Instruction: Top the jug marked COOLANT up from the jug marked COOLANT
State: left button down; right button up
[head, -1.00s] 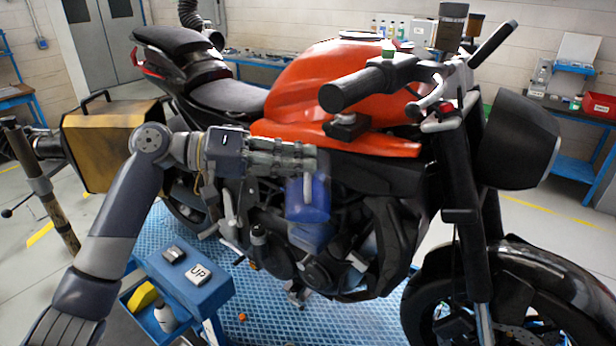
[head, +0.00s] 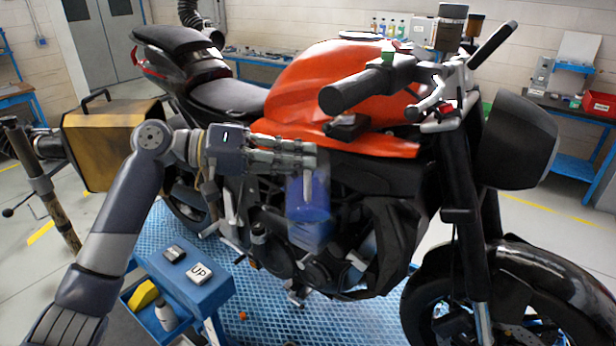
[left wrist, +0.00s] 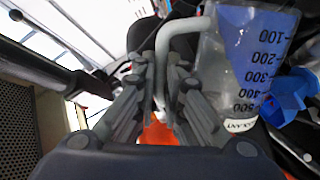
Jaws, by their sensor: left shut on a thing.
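My left gripper (head: 310,158) is shut on the handle of a clear jug (head: 307,198) with blue liquid in it. The jug hangs in front of the motorcycle's side, below the orange tank. In the left wrist view my left gripper (left wrist: 160,100) shows with the pale handle between its fingers, and the jug (left wrist: 222,82) has marks from 100 to 500 and a partly cut-off COOLANT label. A blue boxy thing (head: 310,238) shows just below the jug; I cannot tell if it is the other jug. No second COOLANT label is readable. My right gripper is not in view.
The motorcycle (head: 345,80) fills the middle, its handlebar grip (head: 350,92) above and right of the jug. A blue cart (head: 190,285) with a white UP block stands front left. A brown-yellow case (head: 100,145) is at left. Bottles stand on a back bench.

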aim_at(298, 207)
pick_arm(q)
jog(key=shift+w+r, duration=0.2)
jog(key=shift+r, duration=0.1)
dwell(0.7)
jog(key=f+b, duration=0.1)
jog(key=s+f+m+b, duration=0.1)
jog(key=b, duration=0.1)
jog(key=f+b, duration=0.1)
jog(key=b, duration=0.1)
jog(key=shift+s, duration=0.35)
jog(key=shift+s+m+b, duration=0.2)
jog(key=shift+m+b, duration=0.2)
jog(key=shift+b, duration=0.15)
jog(key=f+m+b, duration=0.1)
jog(key=b, duration=0.1)
jog(key=s+f+t+b, duration=0.1)
jog(key=b, duration=0.1)
jog(key=shift+f+m+b, duration=0.1)
jog(key=shift+m+b, duration=0.25)
jog(key=shift+m, duration=0.05)
jog(key=shift+s+f+h+b, duration=0.1)
jog(key=shift+s+h+b, duration=0.1)
jog(key=shift+h+b, duration=0.15)
